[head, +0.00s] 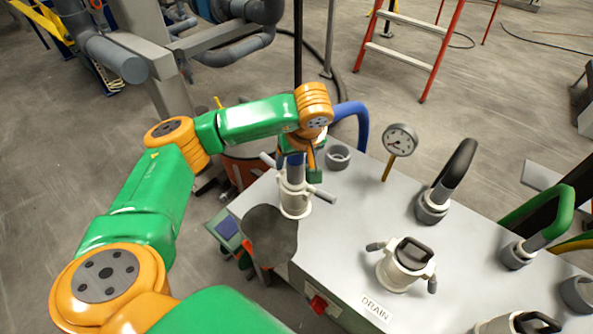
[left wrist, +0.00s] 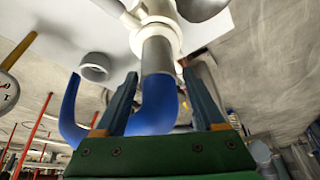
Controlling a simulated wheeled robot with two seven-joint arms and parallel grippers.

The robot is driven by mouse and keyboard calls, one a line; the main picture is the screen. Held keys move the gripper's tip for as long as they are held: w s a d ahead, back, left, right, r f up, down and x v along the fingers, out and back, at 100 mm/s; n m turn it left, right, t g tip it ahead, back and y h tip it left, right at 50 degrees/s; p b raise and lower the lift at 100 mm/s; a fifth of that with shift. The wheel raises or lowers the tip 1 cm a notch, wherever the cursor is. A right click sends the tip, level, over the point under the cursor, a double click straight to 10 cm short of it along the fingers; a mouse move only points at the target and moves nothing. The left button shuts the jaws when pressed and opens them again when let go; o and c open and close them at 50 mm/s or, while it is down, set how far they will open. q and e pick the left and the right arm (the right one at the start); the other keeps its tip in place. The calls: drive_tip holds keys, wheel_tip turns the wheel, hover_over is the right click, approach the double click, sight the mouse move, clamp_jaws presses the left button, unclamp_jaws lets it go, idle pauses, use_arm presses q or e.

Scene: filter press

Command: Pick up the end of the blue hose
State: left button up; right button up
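The blue hose (head: 351,116) arches behind my left wrist in the head view. In the left wrist view the blue hose (left wrist: 152,112) bends into a grey end piece (left wrist: 158,58), which meets a white coupling (left wrist: 157,32). In the head view this white coupling (head: 295,200) stands on the grey panel, with the grey end upright in it. My left gripper (left wrist: 160,75) is open, with one finger on each side of the grey end and visible gaps between. In the head view my wrist hides most of the fingers. My right gripper is not in view.
The grey panel (head: 345,205) carries a pressure gauge (head: 400,140), an empty grey socket (head: 338,156), a capped white coupling (head: 405,264) marked DRAIN, a black hose (head: 457,165) and a green hose (head: 545,212). A red ladder (head: 437,62) stands behind on open floor.

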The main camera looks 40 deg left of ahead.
use_arm(q)
clamp_jaws()
drive_tip(key=shift+r, duration=0.15)
